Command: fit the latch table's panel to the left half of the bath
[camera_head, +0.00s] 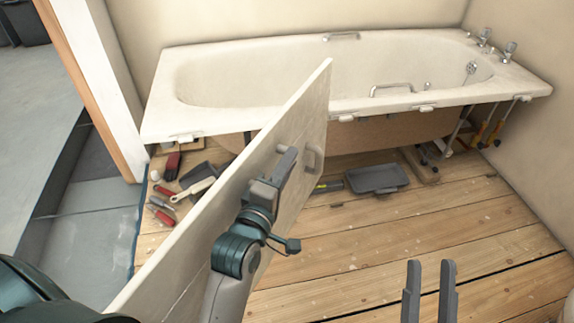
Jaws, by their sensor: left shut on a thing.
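The white bath (170,119) stands against the back wall, its front side open beneath the rim. Small light clips, such as the front-left clip (184,138), sit under its front rim. The pale flat panel (304,117) stands tilted in front of the left half of the bath, apart from the rim as far as I can tell. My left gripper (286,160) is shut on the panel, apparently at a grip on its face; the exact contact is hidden. A grey handle (317,158) shows beside it. My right gripper (430,265) is open and empty at the lower right.
Pipes and yellow-marked legs (480,133) stand under the right end. A door frame (100,85) rises at left. The wooden floor (450,225) at right is clear.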

